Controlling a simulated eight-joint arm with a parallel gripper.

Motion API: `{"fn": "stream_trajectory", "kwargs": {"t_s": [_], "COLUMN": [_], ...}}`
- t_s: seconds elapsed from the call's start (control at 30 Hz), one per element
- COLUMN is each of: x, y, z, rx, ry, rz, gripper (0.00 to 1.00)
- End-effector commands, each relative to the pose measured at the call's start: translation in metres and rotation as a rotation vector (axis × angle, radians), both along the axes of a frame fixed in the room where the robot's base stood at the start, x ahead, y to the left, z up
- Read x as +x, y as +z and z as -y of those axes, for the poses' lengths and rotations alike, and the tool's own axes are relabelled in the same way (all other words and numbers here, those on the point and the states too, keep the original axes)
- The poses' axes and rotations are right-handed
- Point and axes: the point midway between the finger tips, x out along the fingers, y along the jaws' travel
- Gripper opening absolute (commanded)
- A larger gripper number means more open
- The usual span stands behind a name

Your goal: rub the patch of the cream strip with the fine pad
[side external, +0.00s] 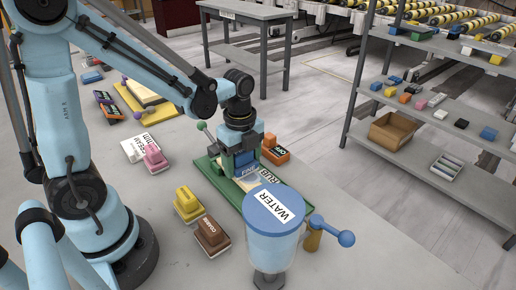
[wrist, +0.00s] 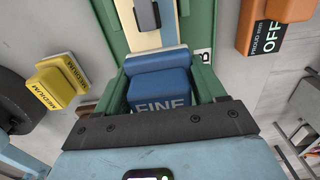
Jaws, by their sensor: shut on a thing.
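My gripper (side external: 243,168) is shut on the blue fine pad (wrist: 160,85), whose FINE lettering faces the wrist camera. The pad is low over the green RUB tray (side external: 212,172); I cannot tell whether it touches the strip. The cream strip (wrist: 168,30) lies lengthwise in the tray, running up from behind the pad in the wrist view. A dark grey rounded shape (wrist: 146,13) shows on it near the top edge; I cannot tell if this is the patch. In the side view the cream strip (side external: 257,178) is partly hidden by my gripper.
A yellow medium pad (side external: 187,204) and a brown coarse pad (side external: 211,236) sit left of the tray. An orange OFF block (side external: 276,152) stands beyond its right side. The blue-lidded water container (side external: 272,240) stands at its near end. A pink block (side external: 155,157) is farther left.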

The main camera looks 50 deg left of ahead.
Motion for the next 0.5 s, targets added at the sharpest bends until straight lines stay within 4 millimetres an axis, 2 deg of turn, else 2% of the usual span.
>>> {"fn": "stream_trajectory", "kwargs": {"t_s": [0.3,0.5], "x": [-0.001,-0.001], "y": [0.000,0.000], "z": [0.029,0.035], "rx": [-0.009,-0.009], "ry": [-0.002,-0.001], "rz": [0.001,0.000], "gripper": [0.41,0.41]}}
